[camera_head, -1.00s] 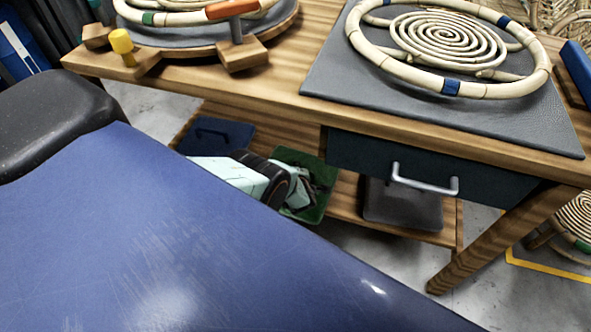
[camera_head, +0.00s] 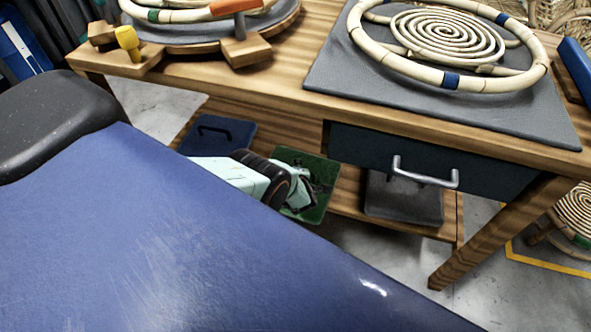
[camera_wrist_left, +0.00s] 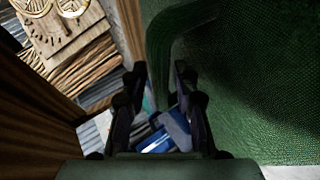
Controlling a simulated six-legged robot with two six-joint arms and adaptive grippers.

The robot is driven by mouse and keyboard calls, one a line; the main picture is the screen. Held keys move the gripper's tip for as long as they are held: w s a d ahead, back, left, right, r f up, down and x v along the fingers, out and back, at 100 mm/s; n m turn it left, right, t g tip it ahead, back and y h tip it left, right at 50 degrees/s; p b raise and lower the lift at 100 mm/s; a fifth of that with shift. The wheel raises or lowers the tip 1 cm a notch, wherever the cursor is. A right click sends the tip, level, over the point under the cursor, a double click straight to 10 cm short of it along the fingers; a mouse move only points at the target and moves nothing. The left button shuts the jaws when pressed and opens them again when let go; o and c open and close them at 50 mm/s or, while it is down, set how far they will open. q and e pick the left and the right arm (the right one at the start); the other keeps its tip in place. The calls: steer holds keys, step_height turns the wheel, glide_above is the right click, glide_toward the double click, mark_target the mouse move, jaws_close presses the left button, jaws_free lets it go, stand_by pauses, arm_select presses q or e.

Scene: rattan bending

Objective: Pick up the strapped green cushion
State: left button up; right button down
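The green cushion (camera_head: 323,203) lies on the lower shelf under the workbench, partly covered by my left gripper (camera_head: 303,190). In the left wrist view, its woven green surface (camera_wrist_left: 255,80) fills the right side. A dark green strap (camera_wrist_left: 160,50) stands up from it and runs down between the fingers. There, my left gripper (camera_wrist_left: 160,85) has its fingers apart, one on each side of the strap. I cannot tell whether they touch it. My right gripper is in neither current view.
On the same shelf are a blue cushion with a strap (camera_head: 215,137) to the left and a grey cushion (camera_head: 402,198) to the right. A dark drawer with a metal handle (camera_head: 425,176) hangs above. The bench top (camera_head: 290,85) holds rattan rings.

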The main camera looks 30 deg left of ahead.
arm_select(q)
steer(key=shift+o, duration=0.9)
steer(key=shift+d, duration=0.1)
steer(key=v, duration=1.2)
